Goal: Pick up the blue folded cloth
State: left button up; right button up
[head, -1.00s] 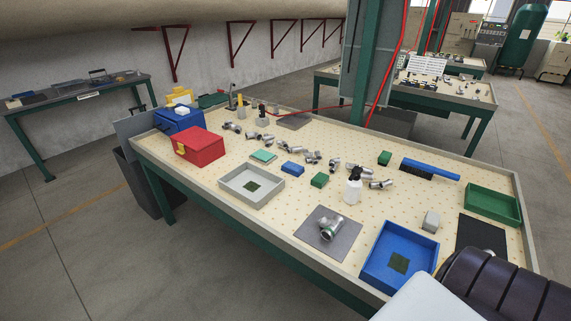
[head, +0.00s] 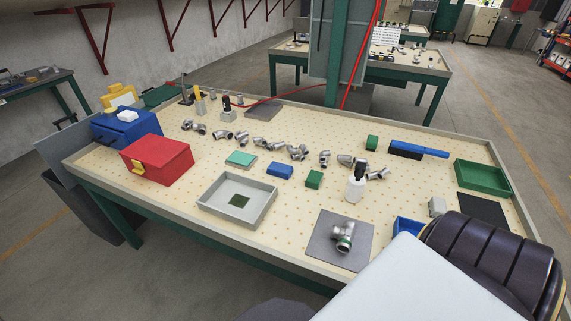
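A small blue folded cloth (head: 281,170) lies on the dotted tabletop (head: 290,208), near the middle of the table. It is flat and looks like a thick blue rectangle. A teal flat piece (head: 240,159) lies to its left and a small green block (head: 314,179) to its right. Nothing touches the cloth. Neither of my grippers shows in the head view. Parts of my own body fill the lower right corner and hide part of the table there.
A grey tray (head: 212,208) stands in front of the cloth, and a red box (head: 158,160) to the left. Several metal fittings lie behind it. A white bottle (head: 355,190) stands to the right. A grey mat (head: 322,245) bears a fitting. A blue tray (head: 403,226) is mostly hidden.

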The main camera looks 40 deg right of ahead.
aim_at(284, 171)
jog(key=i+j+z, duration=0.2)
jog(key=i+z, duration=0.2)
jog(key=i+j+z, duration=1)
jog(key=j+z, duration=0.15)
